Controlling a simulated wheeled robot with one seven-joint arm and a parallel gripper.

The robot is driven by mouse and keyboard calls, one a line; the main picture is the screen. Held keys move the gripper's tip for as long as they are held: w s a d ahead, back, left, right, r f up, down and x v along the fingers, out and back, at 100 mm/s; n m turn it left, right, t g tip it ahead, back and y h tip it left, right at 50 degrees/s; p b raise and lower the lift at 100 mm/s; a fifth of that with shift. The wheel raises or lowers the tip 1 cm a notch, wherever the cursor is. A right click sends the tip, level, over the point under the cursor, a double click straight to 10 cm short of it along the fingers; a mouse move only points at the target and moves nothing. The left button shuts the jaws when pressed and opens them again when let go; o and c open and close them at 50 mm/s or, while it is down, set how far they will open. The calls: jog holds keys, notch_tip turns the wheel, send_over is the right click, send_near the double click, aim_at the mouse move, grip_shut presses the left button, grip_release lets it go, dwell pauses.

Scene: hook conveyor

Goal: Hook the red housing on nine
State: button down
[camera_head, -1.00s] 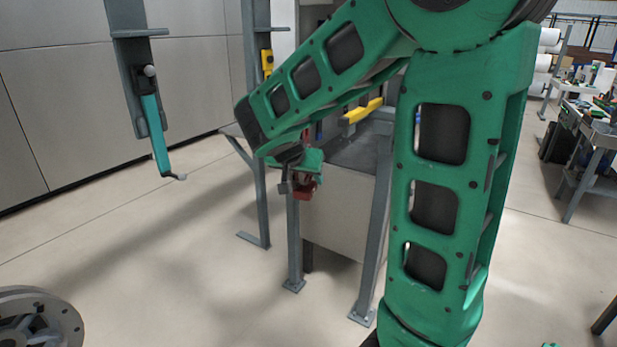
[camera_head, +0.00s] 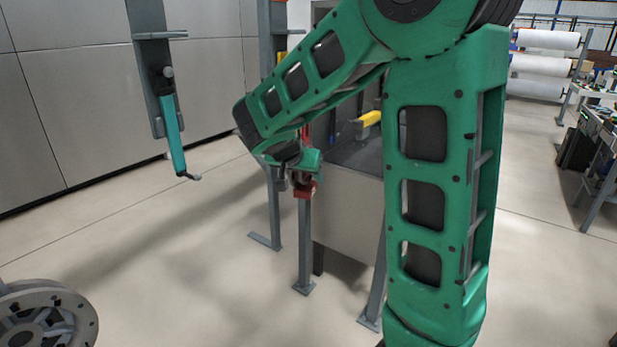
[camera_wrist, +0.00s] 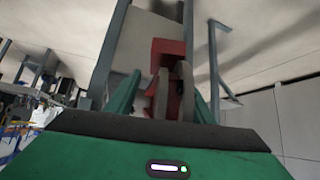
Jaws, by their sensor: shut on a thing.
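The red housing (camera_head: 305,189) is held by my gripper (camera_head: 293,180), partly hidden by the fingers and the arm in the head view. In the wrist view the red housing (camera_wrist: 166,52) shows beyond and between the grey fingers of my gripper (camera_wrist: 172,85), which are shut on it. It hangs in the air in front of a grey-legged stand. A teal hanger with a small hook tip (camera_head: 175,135) hangs from a grey post at the left, well apart from the housing. No number nine can be read on it.
A grey table-like stand (camera_head: 345,205) with a yellow part (camera_head: 370,118) on top is behind my arm. A round grey flanged thing (camera_head: 45,318) lies at the lower left. Open floor lies between it and the stand. Workbenches stand at the far right.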

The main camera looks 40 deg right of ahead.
jog(key=shift+w+a+f, duration=0.2)
jog(key=shift+w+a, duration=0.05)
jog(key=shift+w, duration=0.45)
jog(key=shift+w+a+f, duration=0.15)
jog(key=shift+w+a, duration=0.05)
jog(key=shift+w, duration=0.55)
jog(key=shift+w+a+f, duration=0.2)
jog(key=shift+w+a, duration=0.05)
jog(key=shift+w, duration=0.45)
jog(key=c, duration=0.8)
grip_release()
jog(key=shift+o, duration=0.2)
jog(key=shift+f, duration=0.1)
jog(key=shift+f, duration=0.1)
jog(key=shift+a, duration=0.15)
jog(key=v, duration=1)
jog(key=shift+r, duration=0.4)
